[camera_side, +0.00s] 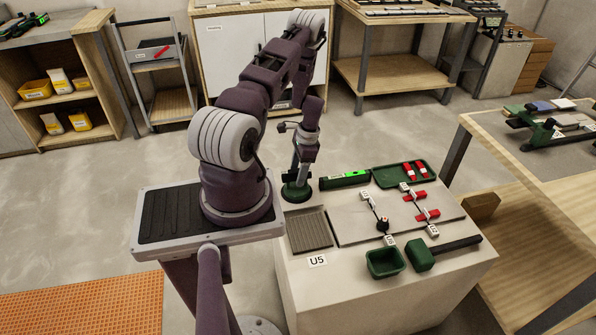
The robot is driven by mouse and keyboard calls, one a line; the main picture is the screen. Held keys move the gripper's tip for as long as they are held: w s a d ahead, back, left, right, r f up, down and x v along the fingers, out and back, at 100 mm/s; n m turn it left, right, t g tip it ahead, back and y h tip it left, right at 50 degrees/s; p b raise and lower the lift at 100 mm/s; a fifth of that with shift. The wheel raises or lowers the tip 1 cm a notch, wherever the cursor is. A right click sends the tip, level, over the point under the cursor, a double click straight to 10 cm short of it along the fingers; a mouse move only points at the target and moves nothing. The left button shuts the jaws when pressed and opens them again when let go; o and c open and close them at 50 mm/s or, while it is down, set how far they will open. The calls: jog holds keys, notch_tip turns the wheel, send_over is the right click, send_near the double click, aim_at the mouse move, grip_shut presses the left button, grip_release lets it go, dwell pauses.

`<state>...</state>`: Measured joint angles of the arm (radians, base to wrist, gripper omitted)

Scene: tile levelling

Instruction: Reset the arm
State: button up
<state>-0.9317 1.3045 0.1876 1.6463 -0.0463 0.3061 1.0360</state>
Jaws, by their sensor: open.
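My arm rises from its pedestal, reaches away to the back and bends down at the left rear of the work table (285,255). My gripper (302,160) hangs at its end, small in this view, pointing down. It is open. Just below it is a round dark green base (297,192) with a stalk. I cannot tell whether the fingers touch the stalk. On the table, grey tiles (358,228) carry white clips, with red wedges (427,214) at some of them. A small black knob-like piece (383,226) stands near the front clips.
A green level (345,180) with a lit display and a green tray (382,178) holding red wedges lie at the back. A green bin (385,263) and a mallet (445,253) are at the front. A ribbed grey pad (310,231) is at left. A wooden bench (535,170) stands right.

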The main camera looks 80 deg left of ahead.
jog(key=shift+r, duration=4.5)
jog(key=w+d+r+t, duration=0.1)
jog(key=w+d+r, duration=0.3)
jog(key=d+r, duration=0.3)
jog(key=w+d+r+t+y, duration=0.1)
jog(key=w+d+r, duration=0.25)
jog(key=r, duration=0.65)
jog(key=w+d+r+t, duration=0.2)
jog(key=w+d+r, duration=0.2)
jog(key=d+r, duration=0.3)
jog(key=s+d+r+t, duration=0.2)
jog(key=s+d+r, duration=0.3)
jog(key=s+d, duration=0.3)
jog(key=s+d+r+t+h, duration=0.1)
jog(key=s+d+r, duration=0.5)
jog(key=d, duration=0.6)
jog(key=shift+s+r+t, duration=0.25)
jog(key=shift+s+t, duration=0.15)
jog(key=shift+s, duration=0.65)
